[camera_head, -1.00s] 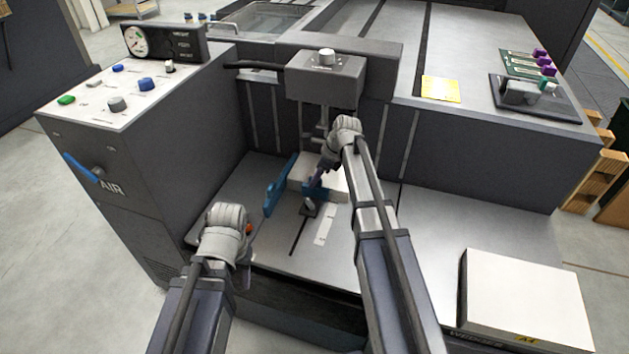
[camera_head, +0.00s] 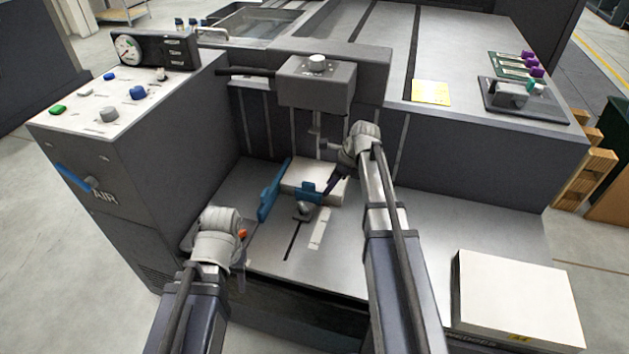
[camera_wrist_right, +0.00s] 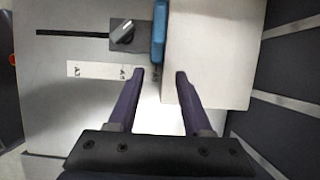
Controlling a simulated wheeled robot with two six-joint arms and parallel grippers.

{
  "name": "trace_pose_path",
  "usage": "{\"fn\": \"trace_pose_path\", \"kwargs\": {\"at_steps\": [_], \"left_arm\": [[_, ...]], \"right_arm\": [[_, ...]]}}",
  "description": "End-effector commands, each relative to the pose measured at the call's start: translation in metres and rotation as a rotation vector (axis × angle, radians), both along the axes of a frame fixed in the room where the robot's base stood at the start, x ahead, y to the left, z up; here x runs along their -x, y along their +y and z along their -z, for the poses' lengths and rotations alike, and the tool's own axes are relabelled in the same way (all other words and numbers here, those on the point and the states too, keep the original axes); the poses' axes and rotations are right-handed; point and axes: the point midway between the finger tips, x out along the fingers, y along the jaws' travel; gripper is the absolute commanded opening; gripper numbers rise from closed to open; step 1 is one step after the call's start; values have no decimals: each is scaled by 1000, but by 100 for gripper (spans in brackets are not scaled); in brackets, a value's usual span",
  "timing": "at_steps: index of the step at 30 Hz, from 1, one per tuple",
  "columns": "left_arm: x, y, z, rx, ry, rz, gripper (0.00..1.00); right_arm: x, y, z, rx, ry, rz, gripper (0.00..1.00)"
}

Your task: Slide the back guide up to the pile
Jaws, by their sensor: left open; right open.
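The back guide is a blue plate (camera_head: 312,191) at the near edge of the white pile (camera_head: 315,172), with a grey knob (camera_head: 303,208) over the slot. In the right wrist view the blue guide (camera_wrist_right: 159,35) stands alongside the pile (camera_wrist_right: 208,55), touching it or very nearly so; the knob (camera_wrist_right: 122,36) is on its other side. My right gripper (camera_head: 329,194) is open and empty beside the guide's right end; its fingertips (camera_wrist_right: 160,75) straddle the line of the guide without holding it. My left gripper (camera_head: 239,272) is low at the left front, its fingers mostly hidden.
Another blue guide (camera_head: 270,190) stands left of the pile. A white scale strip (camera_head: 319,229) lies beside the slot. The grey feeder head (camera_head: 317,82) hangs above the pile. A white stack (camera_head: 515,300) lies at the right; the board (camera_head: 430,235) between is clear.

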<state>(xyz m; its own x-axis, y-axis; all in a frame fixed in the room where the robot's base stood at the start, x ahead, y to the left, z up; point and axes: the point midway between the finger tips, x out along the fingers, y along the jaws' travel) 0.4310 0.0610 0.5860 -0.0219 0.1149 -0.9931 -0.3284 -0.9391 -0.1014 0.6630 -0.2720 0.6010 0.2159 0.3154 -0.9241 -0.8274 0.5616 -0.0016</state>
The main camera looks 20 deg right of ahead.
Motion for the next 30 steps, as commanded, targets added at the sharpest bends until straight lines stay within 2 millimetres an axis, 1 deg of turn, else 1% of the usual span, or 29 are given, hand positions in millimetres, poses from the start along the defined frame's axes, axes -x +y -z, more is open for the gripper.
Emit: {"fn": "trace_pose_path", "kwargs": {"at_steps": [1, 6, 12, 27, 30], "left_arm": [[0, 0, 0, 0, 0, 0, 50], [0, 0, 0, 0, 0, 0, 50], [0, 0, 0, 0, 0, 0, 50], [0, 0, 0, 0, 0, 0, 50], [0, 0, 0, 0, 0, 0, 50]], "right_arm": [[8, -9, 0, 0, 0, 2, 50], [23, -32, 0, -1, 0, 2, 50], [31, -45, 0, -1, 0, 1, 50], [32, -47, 0, -1, -1, -1, 50], [33, -44, 0, 4, -2, -14, 50]]}}
